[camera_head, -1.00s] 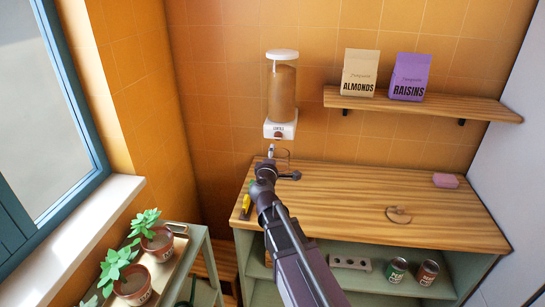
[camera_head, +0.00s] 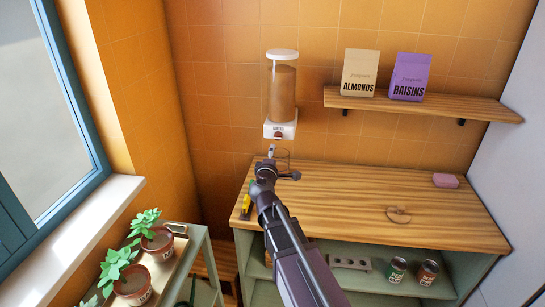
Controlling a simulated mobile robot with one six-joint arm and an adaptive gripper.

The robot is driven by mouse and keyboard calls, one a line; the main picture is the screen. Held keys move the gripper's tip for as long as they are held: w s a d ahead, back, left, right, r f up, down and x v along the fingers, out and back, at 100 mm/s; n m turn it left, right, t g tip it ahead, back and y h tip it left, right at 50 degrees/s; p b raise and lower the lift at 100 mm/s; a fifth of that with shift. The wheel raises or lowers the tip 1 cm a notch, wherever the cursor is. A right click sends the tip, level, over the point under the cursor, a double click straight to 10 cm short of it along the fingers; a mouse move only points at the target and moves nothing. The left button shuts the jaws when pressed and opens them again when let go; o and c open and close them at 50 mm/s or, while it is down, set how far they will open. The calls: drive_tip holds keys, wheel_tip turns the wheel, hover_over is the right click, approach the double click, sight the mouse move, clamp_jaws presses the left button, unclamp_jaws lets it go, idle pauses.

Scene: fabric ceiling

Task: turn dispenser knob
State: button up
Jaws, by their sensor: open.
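The dispenser (camera_head: 282,92) is mounted on the tiled wall. It has a white lid, a clear body filled with brown contents and a white base. A small reddish-brown knob (camera_head: 278,137) shows at the bottom of the base. My gripper (camera_head: 271,151) is just below the knob, apart from it as far as I can tell. It is open, with nothing visible in it, though its fingers are small in this view. A clear glass (camera_head: 284,158) stands on the wooden counter (camera_head: 350,190) behind and beside my gripper, partly hidden.
A shelf (camera_head: 480,110) at the right holds an almonds bag (camera_head: 359,74) and a raisins bag (camera_head: 409,77). A pink block (camera_head: 445,181) and a small round item (camera_head: 398,215) lie on the counter. Potted plants (camera_head: 157,242) stand at the lower left by the window.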

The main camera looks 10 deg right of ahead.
sight(277, 138)
idle(0.4)
drive_tip(key=n, duration=0.6)
drive_tip(key=s+n, duration=0.1)
drive_tip(key=n, duration=1.1)
drive_tip(key=shift+s+a+r, duration=0.1)
drive_tip(key=shift+s+a, duration=0.25)
drive_tip(key=shift+w, duration=0.1)
drive_tip(key=x, duration=1.3)
drive_tip(key=shift+w+d, duration=0.15)
drive_tip(key=shift+w, duration=0.15)
clamp_jaws()
